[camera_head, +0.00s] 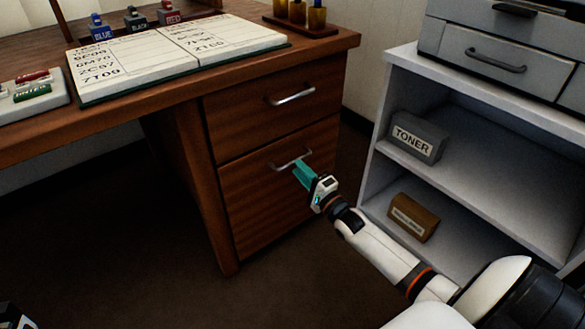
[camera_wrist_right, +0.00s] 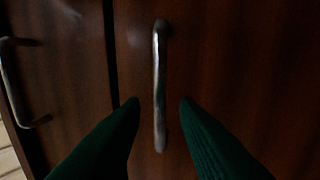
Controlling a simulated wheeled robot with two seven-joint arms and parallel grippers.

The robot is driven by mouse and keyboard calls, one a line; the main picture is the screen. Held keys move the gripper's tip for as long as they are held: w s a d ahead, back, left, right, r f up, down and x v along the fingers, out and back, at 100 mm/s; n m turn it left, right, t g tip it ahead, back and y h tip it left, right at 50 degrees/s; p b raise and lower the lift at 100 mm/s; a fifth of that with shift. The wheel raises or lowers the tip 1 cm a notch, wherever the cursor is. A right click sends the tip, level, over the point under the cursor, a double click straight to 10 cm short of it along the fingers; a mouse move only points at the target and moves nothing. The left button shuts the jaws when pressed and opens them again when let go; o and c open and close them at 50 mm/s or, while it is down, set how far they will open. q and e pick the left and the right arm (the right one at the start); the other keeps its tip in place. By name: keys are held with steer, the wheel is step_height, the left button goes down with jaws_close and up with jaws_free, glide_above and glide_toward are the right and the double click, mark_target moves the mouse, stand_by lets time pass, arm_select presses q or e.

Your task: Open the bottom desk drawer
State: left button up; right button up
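The bottom desk drawer (camera_head: 270,200) is a brown wooden front that looks shut, flush with the desk. Its silver bar handle (camera_head: 291,160) runs across its upper part. My right gripper (camera_head: 301,170) has teal fingers and is at this handle. In the right wrist view the handle (camera_wrist_right: 159,85) stands between the two open dark green fingertips (camera_wrist_right: 160,103), with a gap on each side. Whether the fingertips reach past the bar is hard to tell. At the bottom left corner of the head view a small part of my left arm shows; its fingers are out of view.
The top drawer (camera_head: 262,108) above has its own silver handle (camera_head: 292,96). On the desk lie an open book (camera_head: 185,50) and stamps. A grey shelf (camera_head: 470,155) with a toner box (camera_head: 416,137) stands right of the desk. The floor before the drawer is clear.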

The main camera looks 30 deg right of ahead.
mark_target(293, 161)
steer(key=shift+b+x, duration=0.55)
steer(key=shift+x, duration=1.5)
steer(key=shift+c, duration=0.6)
jaws_close()
